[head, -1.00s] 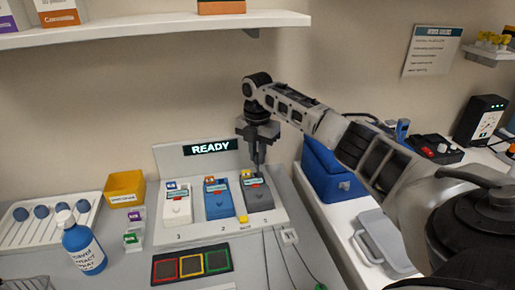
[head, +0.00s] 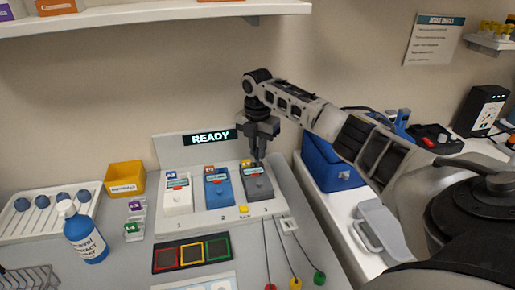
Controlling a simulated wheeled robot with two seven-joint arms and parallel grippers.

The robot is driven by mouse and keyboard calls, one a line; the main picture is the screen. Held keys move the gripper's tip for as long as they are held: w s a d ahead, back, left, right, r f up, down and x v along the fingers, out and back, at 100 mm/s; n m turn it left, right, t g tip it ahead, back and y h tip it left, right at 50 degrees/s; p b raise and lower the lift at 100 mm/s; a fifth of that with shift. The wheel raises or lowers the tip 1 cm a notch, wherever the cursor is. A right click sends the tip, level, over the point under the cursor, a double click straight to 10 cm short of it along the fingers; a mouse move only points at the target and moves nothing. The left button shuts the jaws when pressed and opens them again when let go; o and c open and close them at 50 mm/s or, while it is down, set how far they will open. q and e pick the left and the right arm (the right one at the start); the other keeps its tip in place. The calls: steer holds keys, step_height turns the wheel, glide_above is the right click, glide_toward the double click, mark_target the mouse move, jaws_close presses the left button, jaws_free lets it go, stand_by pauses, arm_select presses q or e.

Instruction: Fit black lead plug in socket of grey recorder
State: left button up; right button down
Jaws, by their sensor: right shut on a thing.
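The grey recorder (head: 259,188) lies in slot 3, the rightmost of the sloped station (head: 218,220), with a label and a red mark on it. My right gripper (head: 258,161) points down at the recorder's far end. Its fingers are close together on a small dark piece that I take to be the black lead plug; it is mostly hidden by the fingers. The socket is hidden too, so I cannot tell whether the plug is in it. Thin leads run forward from the station to red (head: 270,287), yellow (head: 295,283) and green (head: 319,278) ends. My left gripper is out of view.
A white recorder (head: 178,199) and a blue recorder (head: 218,193) lie in slots 1 and 2. A READY display (head: 212,137) stands behind. A yellow bin (head: 125,180) and blue bottle (head: 85,236) are at left. A blue box (head: 327,168) stands close at right, under my right arm.

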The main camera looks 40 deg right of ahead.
steer(key=shift+f, duration=1.15)
stand_by(2.4)
steer(key=c, duration=1.7)
jaws_free()
steer(key=shift+r, duration=0.2)
steer(key=shift+r, duration=1.85)
steer(key=o, duration=0.6)
